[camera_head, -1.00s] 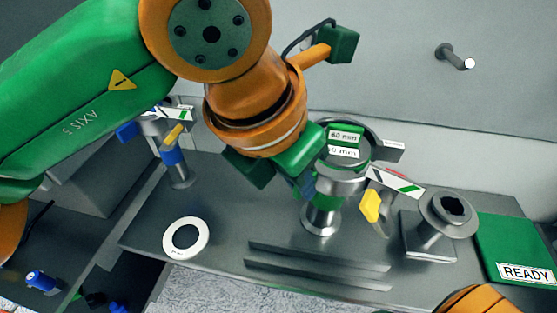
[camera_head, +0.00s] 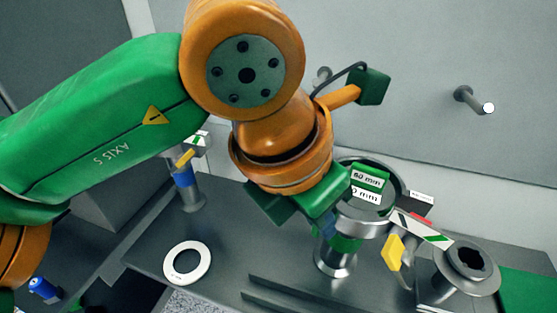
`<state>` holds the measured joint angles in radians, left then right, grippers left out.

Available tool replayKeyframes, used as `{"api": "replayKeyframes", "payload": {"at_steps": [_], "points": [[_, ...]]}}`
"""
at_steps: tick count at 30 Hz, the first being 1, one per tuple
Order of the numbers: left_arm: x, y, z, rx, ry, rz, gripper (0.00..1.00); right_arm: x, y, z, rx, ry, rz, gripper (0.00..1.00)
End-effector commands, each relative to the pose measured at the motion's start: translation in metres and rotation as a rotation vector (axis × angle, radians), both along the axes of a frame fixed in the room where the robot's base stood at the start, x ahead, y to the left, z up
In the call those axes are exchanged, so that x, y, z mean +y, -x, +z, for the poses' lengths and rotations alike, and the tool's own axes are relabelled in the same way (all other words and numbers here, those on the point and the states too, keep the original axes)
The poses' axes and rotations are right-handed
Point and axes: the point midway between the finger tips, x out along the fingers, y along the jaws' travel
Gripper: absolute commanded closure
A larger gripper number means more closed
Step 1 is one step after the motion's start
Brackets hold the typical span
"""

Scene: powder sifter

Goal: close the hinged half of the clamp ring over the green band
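A round metal sifter (camera_head: 369,210) stands on the bench right of centre, with "60 mm" labels on green and white inside its rim. A green band (camera_head: 346,244) shows below the rim, partly covered by my gripper. A striped clamp piece (camera_head: 422,228) and a yellow tab (camera_head: 392,252) are at its right side. A dark curved metal part lies around the far side; I cannot tell how far the hinged half is swung. My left gripper (camera_head: 318,212) is at the sifter's left side, over a blue part. Its fingertips are hidden, so its opening and any contact are unclear.
A white ring (camera_head: 187,262) lies on the bench at the left. A second stand with a blue grip (camera_head: 184,176) is behind it. A grey flanged piece (camera_head: 470,265) and a green plate (camera_head: 528,294) are at the right. Pegs (camera_head: 472,98) project from the back wall.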

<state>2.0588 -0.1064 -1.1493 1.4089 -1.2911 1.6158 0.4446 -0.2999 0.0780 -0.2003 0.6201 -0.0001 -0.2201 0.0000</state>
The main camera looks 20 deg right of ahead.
Motion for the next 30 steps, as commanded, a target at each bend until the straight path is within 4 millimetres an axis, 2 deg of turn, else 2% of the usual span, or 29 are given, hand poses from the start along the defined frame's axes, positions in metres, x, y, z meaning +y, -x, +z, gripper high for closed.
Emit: {"api": "replayKeyframes", "payload": {"at_steps": [23,24,26,27,30], "points": [[-0.0001,0.0013,-0.0015,0.004,-0.003,-0.004,1.00,-0.0015,0.0000,-0.0004,0.001,0.002,0.000,0.50],[0.0000,0.0012,-0.0015,0.004,-0.003,-0.004,0.77,-0.0015,0.0000,-0.0004,0.001,0.002,0.000,0.50],[0.0000,0.0010,-0.0013,0.003,-0.003,-0.003,0.61,-0.0017,0.0001,-0.0003,0.001,0.002,0.000,0.50],[-0.0001,0.0009,-0.0012,0.003,-0.002,-0.003,0.56,-0.0017,0.0001,-0.0003,0.001,0.002,0.000,0.50],[-0.0001,0.0007,-0.0008,0.002,-0.001,-0.002,0.56,-0.0018,0.0001,-0.0002,0.000,0.003,0.000,0.50]]}}
